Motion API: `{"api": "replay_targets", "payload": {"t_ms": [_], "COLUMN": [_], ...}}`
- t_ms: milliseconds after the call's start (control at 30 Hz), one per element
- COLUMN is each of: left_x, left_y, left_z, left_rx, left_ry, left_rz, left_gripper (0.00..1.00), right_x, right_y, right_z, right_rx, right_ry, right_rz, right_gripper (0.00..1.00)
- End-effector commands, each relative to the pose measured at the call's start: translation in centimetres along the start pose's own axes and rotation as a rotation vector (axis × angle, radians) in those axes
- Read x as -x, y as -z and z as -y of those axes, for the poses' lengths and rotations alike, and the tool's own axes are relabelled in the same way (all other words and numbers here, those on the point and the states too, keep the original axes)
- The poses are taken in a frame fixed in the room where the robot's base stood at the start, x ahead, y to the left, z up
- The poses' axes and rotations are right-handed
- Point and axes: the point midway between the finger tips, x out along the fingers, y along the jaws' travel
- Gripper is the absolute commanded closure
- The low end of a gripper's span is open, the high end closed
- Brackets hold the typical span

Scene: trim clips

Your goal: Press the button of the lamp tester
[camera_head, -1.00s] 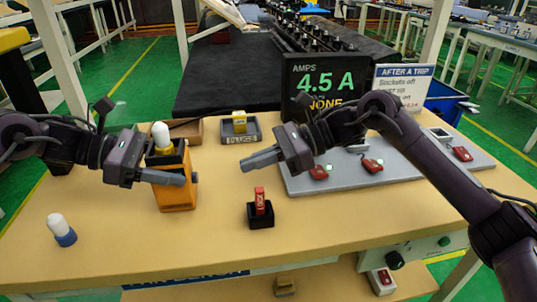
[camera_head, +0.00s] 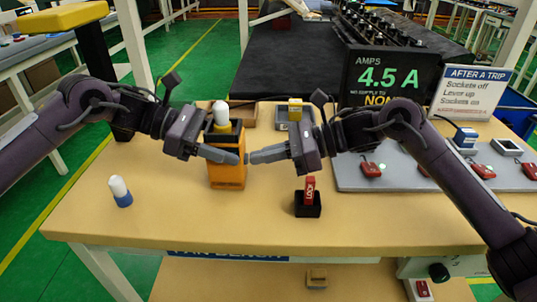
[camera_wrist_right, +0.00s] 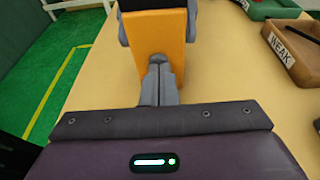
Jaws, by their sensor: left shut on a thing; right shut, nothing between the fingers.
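The lamp tester (camera_head: 227,174) is an orange box with a black upper part, upright on the bench. A white-topped lamp (camera_head: 221,112) stands in its top. My left gripper (camera_head: 226,156) is shut on the tester, its fingers at the box's sides. My right gripper (camera_head: 252,158) is shut and empty, its fingertips at the tester's right side. In the right wrist view the shut fingers (camera_wrist_right: 159,75) reach the orange face of the tester (camera_wrist_right: 158,35). The tester's button is hidden, and I cannot tell whether the fingertips touch it.
A white lamp with a blue base (camera_head: 120,191) stands on the left of the bench. A red lock piece sits in a black holder (camera_head: 308,207). A grey board (camera_head: 390,178) with red clips lies right. A display (camera_head: 388,78) reads 4.5 A. A WEAK tray (camera_wrist_right: 290,45) is behind.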

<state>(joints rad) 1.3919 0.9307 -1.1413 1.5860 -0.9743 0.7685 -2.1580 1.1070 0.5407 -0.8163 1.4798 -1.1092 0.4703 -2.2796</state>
Motion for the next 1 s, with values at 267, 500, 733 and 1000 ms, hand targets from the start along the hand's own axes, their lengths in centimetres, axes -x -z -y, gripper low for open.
{"api": "replay_targets", "payload": {"t_ms": [267, 500, 733, 1000], "left_x": [-0.2, -0.3, -0.2, -0.1], "left_y": [-0.2, -0.2, -0.2, -0.1], "left_z": [0.1, 0.2, 0.1, 0.0], "left_rx": [-0.004, -0.006, -0.005, -0.002], "left_ry": [0.004, 0.008, 0.006, 0.002], "left_rz": [0.002, 0.003, 0.002, 0.001], "left_gripper": [0.77, 0.77, 0.77, 0.77], "right_x": [-1.5, -1.2, 2.7, 9.0], "right_y": [-0.5, -0.4, 0.9, 0.9], "right_z": [-0.1, -0.2, 0.2, 0.2], "right_rx": [0.002, 0.003, 0.0, -0.002], "right_ry": [-0.005, -0.007, 0.005, 0.006], "right_rz": [0.001, 0.001, -0.003, -0.004], "right_gripper": [1.0, 1.0, 1.0, 1.0]}}
